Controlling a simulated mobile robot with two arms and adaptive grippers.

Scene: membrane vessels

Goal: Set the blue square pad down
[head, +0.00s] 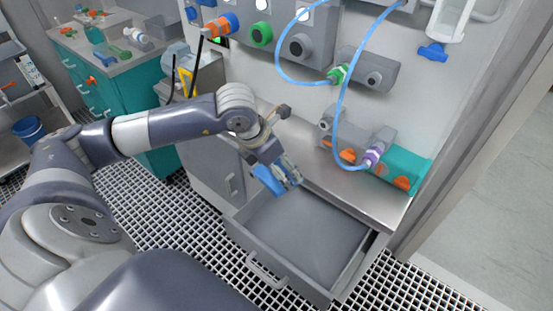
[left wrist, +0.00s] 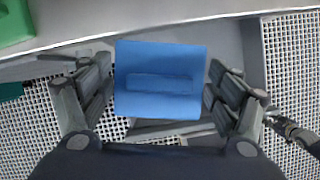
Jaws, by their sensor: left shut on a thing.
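The blue square pad (head: 269,180) is held in my left gripper (head: 287,180), above the back left part of an open grey drawer (head: 310,236). In the left wrist view the pad (left wrist: 160,79) fills the space between the two fingers of my left gripper (left wrist: 158,92). It has a raised bar across its middle. The fingers are shut on its left and right sides. The drawer is empty where I can see into it.
A steel counter (head: 380,191) runs above the drawer, with valve fittings and blue hoses on the wall panel behind it. The drawer's handle (head: 266,270) sticks out at the front. A teal cabinet (head: 90,85) stands at the back left over a grated floor.

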